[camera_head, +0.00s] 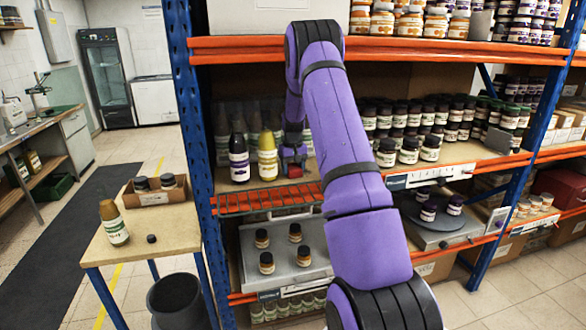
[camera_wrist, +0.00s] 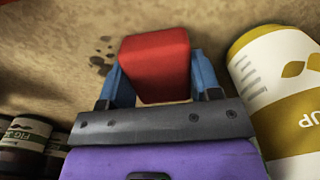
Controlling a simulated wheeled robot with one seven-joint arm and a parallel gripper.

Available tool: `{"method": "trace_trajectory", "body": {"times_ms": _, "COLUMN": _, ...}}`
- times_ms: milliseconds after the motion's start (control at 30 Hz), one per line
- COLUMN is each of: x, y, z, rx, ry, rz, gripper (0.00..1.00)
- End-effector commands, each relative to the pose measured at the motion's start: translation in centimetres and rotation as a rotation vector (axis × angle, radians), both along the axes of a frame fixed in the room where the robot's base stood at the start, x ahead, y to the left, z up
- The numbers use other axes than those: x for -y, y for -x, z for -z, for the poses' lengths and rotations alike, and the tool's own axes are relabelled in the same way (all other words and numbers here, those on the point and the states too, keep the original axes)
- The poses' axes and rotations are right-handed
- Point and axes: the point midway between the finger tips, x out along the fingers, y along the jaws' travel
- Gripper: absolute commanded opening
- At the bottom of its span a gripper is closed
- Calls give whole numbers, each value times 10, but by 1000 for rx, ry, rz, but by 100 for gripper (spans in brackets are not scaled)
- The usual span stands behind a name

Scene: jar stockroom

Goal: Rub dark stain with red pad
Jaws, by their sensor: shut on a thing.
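My gripper (camera_wrist: 158,88) is shut on the red pad (camera_wrist: 155,60), with one blue finger on each side of it. The pad is held over a brown shelf board (camera_wrist: 60,25); whether it touches the board I cannot tell. The dark stain (camera_wrist: 102,58) shows as several small dark spots on the board, just left of the pad in the wrist view. In the head view the red pad (camera_head: 295,171) is a small patch at my gripper (camera_head: 291,158), near the front of the middle shelf. The stain cannot be made out there.
In the head view the yellow bottle (camera_head: 267,157) and a dark bottle (camera_head: 239,160) stand left of my gripper, with dark jars (camera_head: 410,150) to the right.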

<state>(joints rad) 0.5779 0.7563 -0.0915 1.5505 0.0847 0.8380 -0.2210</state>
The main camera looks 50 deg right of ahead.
Motion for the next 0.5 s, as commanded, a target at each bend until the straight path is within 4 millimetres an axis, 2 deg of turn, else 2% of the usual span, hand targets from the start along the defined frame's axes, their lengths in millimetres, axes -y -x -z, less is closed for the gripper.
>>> {"method": "trace_trajectory", "body": {"times_ms": 167, "x": 3, "y": 2, "z": 0, "rx": 0, "ry": 0, "rz": 0, "gripper": 39}}
{"method": "trace_trajectory", "body": {"times_ms": 500, "x": 24, "y": 15, "z": -2, "rx": 0, "ry": 0, "rz": 1, "gripper": 39}}
